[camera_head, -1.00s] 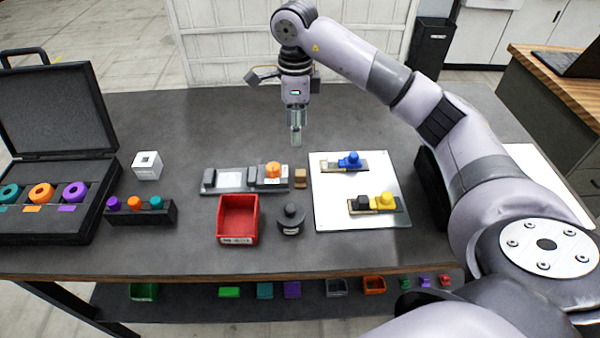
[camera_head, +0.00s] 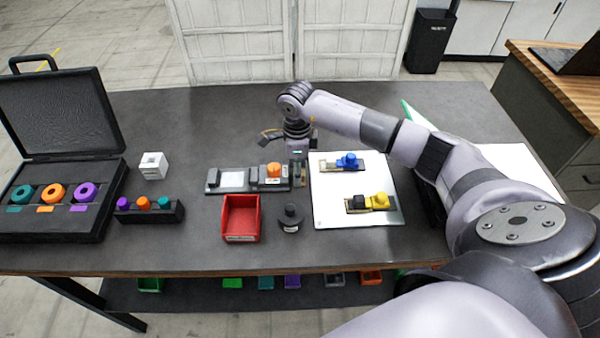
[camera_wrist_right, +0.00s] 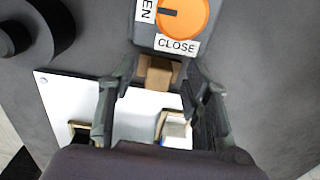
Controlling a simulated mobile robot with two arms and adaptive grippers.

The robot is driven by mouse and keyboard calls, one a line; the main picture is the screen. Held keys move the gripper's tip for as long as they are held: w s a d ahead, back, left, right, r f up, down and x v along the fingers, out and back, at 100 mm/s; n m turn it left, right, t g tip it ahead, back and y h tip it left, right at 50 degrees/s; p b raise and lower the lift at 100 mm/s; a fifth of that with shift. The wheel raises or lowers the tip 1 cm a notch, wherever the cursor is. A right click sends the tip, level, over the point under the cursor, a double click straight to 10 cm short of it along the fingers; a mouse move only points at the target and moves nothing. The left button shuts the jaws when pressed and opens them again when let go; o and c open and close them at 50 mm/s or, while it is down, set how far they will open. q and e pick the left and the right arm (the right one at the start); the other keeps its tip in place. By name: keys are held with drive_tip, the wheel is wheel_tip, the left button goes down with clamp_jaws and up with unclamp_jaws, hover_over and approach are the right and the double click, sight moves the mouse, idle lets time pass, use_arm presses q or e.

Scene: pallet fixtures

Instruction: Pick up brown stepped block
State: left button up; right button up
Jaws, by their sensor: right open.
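The brown stepped block (camera_wrist_right: 158,73) shows in the wrist view beside the grey fixture with the orange knob, between the two fingers of my right gripper (camera_wrist_right: 161,67). The fingers are spread to either side of it, and I cannot tell whether they touch it. In the head view my right gripper (camera_head: 299,178) is low over the table, between the fixture and the white plate, and mostly hides the block. My left gripper is in neither view.
The grey fixture (camera_head: 270,183) with the orange knob (camera_head: 274,170) is close on the left. The white plate (camera_head: 328,208) carries blue-knob and yellow-knob fixtures on the right. A red bin (camera_head: 241,219) and dark round piece (camera_head: 291,218) stand in front. An open case (camera_head: 102,228) is far left.

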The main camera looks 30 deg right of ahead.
drive_tip(key=shift+c, duration=0.5)
clamp_jaws()
